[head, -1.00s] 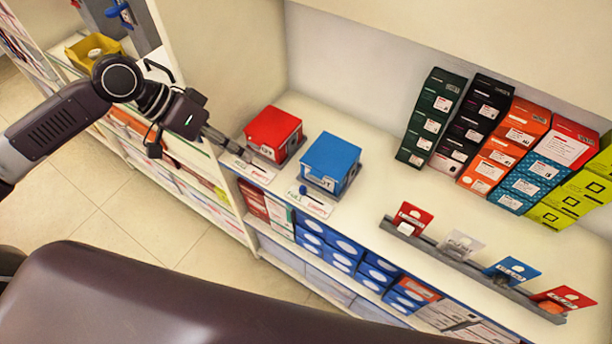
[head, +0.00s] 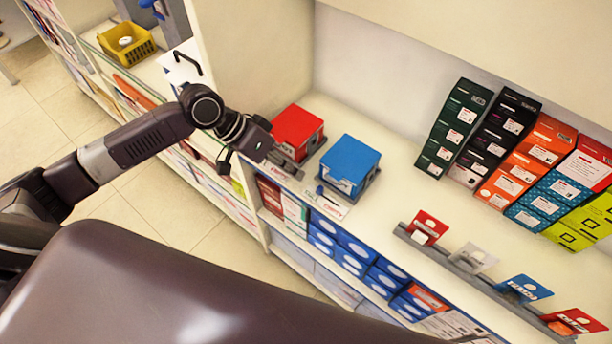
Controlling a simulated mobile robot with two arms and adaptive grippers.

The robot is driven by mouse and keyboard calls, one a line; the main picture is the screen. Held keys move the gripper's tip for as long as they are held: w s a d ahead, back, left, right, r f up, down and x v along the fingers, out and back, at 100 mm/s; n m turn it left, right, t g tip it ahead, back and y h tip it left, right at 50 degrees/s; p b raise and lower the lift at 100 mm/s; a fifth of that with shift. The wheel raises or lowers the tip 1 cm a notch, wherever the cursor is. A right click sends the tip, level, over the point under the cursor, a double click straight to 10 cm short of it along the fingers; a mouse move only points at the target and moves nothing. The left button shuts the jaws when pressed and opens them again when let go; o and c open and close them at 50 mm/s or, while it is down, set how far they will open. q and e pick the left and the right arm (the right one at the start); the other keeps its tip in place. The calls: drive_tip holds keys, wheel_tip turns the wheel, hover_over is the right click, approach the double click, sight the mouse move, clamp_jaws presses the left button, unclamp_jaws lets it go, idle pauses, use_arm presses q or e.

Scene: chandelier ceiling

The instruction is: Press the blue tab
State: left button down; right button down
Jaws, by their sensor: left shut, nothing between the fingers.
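Several blue things show, and I cannot tell for sure which is the blue tab. A small blue knob (head: 320,189) sits on a label in front of the blue box (head: 350,160). A blue card (head: 525,288) stands in the grey rail, and a blue part (head: 147,4) is on a grey unit at the top left edge. My left gripper (head: 296,172) is shut and empty, low over the counter at the front of the red box (head: 297,125), left of the small blue knob and apart from it. Whether it touches the red box or its label is unclear. My right gripper is out of view.
The grey rail (head: 470,273) on the counter also holds red and white cards. Tall coloured boxes (head: 510,150) line the back wall. A yellow basket (head: 127,45) is on the left shelf. The counter between the blue box and the rail is clear.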

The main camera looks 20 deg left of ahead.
sight(320, 191)
use_arm(q)
drive_tip(key=shift+s+d+r+p, duration=0.1)
drive_tip(key=shift+s+d+p, duration=0.2)
drive_tip(key=shift+d, duration=0.6)
drive_tip(key=shift+s+d+r+p, duration=0.1)
drive_tip(key=shift+s+d, duration=0.3)
drive_tip(key=shift+d, duration=0.45)
drive_tip(key=shift+s+d, duration=0.15)
drive_tip(key=shift+d, duration=0.1)
drive_tip(key=d+p, duration=0.1)
drive_tip(key=s+d+p, duration=0.1)
drive_tip(key=d, duration=0.1)
drive_tip(key=shift+s+d+r+p, duration=0.1)
drive_tip(key=shift+d+p, duration=0.1)
drive_tip(key=shift+p, duration=0.15)
drive_tip(key=shift+s+d, duration=0.15)
drive_tip(key=shift+d, duration=0.3)
drive_tip(key=shift+a+f, duration=0.1)
drive_tip(key=shift+f, duration=0.1)
